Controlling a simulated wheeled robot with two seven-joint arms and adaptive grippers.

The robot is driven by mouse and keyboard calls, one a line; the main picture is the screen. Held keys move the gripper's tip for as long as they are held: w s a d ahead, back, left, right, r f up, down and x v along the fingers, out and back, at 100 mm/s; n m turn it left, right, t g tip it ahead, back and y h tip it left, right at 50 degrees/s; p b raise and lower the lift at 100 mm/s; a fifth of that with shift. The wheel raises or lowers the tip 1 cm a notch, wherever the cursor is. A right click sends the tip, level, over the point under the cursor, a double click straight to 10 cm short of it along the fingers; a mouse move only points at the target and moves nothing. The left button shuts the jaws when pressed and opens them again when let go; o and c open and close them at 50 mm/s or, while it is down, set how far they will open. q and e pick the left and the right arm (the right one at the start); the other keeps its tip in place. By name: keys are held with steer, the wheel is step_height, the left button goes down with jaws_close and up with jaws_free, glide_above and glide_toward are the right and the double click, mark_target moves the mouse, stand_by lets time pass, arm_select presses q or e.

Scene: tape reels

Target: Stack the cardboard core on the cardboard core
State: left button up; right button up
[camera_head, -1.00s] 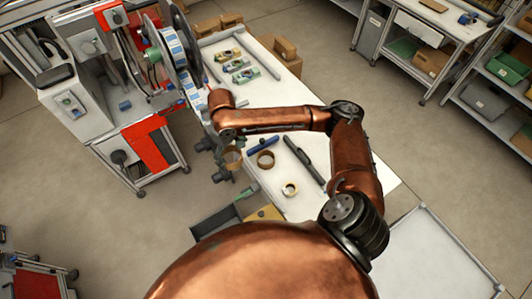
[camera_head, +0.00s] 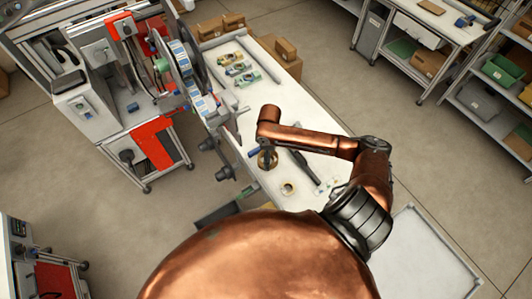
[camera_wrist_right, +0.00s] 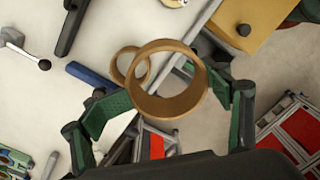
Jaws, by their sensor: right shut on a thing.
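The held cardboard core is a short brown open ring (camera_wrist_right: 140,98), between the green pads of my right gripper (camera_wrist_right: 174,94) in the right wrist view. The other cardboard core (camera_wrist_right: 117,64) lies beyond it on the white table, partly hidden behind the held one and offset to the left in that view. In the head view my right gripper (camera_head: 267,158) points down over the table, with brown core (camera_head: 262,165) showing around its tips. The two cores cannot be told apart there. My left gripper is not in view.
A small pale tape roll (camera_head: 288,188) lies near the cores. A dark bar (camera_head: 304,166) and a blue tool (camera_wrist_right: 92,75) lie close by. The reel machine (camera_head: 190,85) stands left of the table.

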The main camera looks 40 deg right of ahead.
steer(key=shift+w+d+f, duration=0.65)
steer(key=shift+w+f, duration=0.5)
steer(key=shift+f, duration=0.55)
steer(key=shift+w+d+f, duration=0.65)
steer(key=shift+w+f, duration=0.45)
steer(key=shift+f, duration=0.6)
steer(key=shift+w+d+f, duration=0.65)
steer(key=shift+w+f, duration=0.5)
steer(key=shift+f, duration=0.55)
steer(key=shift+f, duration=0.65)
steer(key=o, duration=1.3)
steer(key=shift+r, duration=0.1)
step_height(320, 180, up, 13)
